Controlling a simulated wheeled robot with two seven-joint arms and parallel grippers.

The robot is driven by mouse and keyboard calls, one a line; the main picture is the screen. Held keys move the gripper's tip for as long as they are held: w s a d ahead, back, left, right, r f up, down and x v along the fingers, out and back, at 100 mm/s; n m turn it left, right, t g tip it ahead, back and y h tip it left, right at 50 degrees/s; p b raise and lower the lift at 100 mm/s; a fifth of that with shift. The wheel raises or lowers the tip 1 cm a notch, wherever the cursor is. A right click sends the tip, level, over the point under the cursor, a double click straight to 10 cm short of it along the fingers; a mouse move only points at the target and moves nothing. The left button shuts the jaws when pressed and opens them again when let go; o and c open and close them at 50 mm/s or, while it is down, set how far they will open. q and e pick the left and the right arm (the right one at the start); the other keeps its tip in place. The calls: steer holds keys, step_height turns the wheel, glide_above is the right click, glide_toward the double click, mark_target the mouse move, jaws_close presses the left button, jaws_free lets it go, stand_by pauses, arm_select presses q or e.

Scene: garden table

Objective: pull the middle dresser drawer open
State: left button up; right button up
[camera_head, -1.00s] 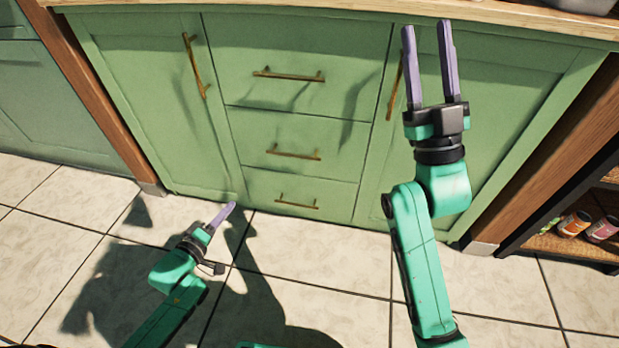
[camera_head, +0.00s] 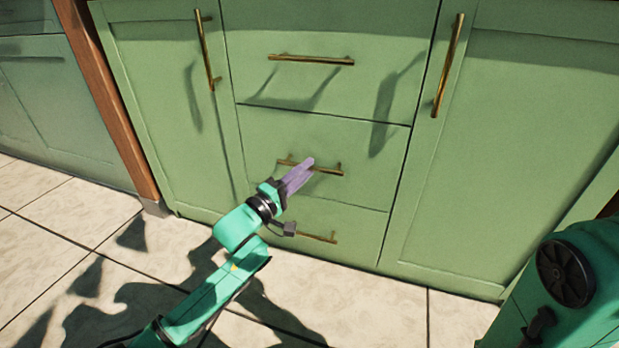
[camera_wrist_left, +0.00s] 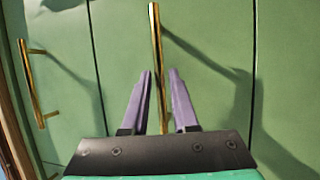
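The middle drawer (camera_head: 262,137) of the green dresser is shut, flush with the drawers above and below. Its brass bar handle (camera_head: 330,171) is partly hidden by my left gripper (camera_head: 307,164) in the head view. In the left wrist view, the handle (camera_wrist_left: 155,40) runs upright between the two purple fingers of my left gripper (camera_wrist_left: 159,74). These fingers are open, with a gap showing on both sides of the bar. I cannot tell whether either finger touches it. My right gripper is out of view; only part of my right arm shows at lower right.
The top drawer handle (camera_head: 311,60) is above, and the bottom drawer handle (camera_head: 320,236) is partly behind my left gripper. Cabinet doors with upright handles flank the drawers, left (camera_head: 206,52) and right (camera_head: 448,65). Tiled floor (camera_head: 60,215) lies in front, clear at left.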

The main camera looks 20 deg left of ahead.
arm_select(q)
steer(key=shift+x, duration=0.95)
steer(key=shift+c, duration=0.4)
jaws_close()
steer(key=shift+f, duration=0.1)
